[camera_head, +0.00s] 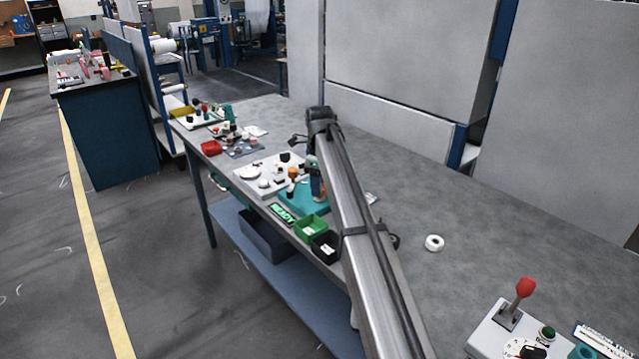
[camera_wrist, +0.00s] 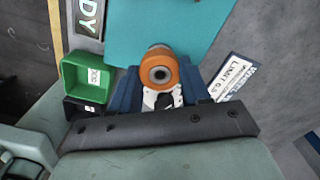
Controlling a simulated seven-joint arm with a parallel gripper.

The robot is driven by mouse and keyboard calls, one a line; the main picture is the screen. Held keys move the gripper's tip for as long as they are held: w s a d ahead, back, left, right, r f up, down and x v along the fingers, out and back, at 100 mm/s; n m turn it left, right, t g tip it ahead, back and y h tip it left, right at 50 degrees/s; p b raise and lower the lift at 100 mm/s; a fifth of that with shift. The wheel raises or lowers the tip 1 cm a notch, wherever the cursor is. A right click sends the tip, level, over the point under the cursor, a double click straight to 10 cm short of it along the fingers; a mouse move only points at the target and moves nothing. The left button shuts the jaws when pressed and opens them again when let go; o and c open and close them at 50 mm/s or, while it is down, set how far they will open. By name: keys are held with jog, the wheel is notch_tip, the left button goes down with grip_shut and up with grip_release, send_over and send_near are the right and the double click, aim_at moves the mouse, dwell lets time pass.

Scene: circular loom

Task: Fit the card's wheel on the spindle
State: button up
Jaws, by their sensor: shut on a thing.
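An orange wheel (camera_wrist: 160,72) with a grey hub and dark centre hole shows in the wrist view. My gripper (camera_wrist: 162,97) is shut on the wheel, with its blue fingers on either side. The wheel is over or at the near edge of a teal plate (camera_wrist: 150,22); I cannot tell whether it touches. The teal plate also shows in the head view (camera_head: 300,205), partly behind my arm. A white card (camera_wrist: 236,76) with printed text, "LIMIT" among it, lies to the right of the wheel. I cannot make out a spindle; the wheel and gripper may hide it.
A green bin (camera_head: 310,226) and a black bin (camera_head: 325,247) stand at the bench's front edge, near a READY sign (camera_head: 282,213). A light board (camera_head: 268,178) with several parts lies farther left. A white ring (camera_head: 434,243) and a red-knobbed lever box (camera_head: 510,330) are right.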

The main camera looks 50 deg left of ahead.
jog(key=shift+f, duration=0.75)
jog(key=o, duration=1.2)
jog(key=shift+o, duration=0.2)
notch_tip(320, 180, up, 14)
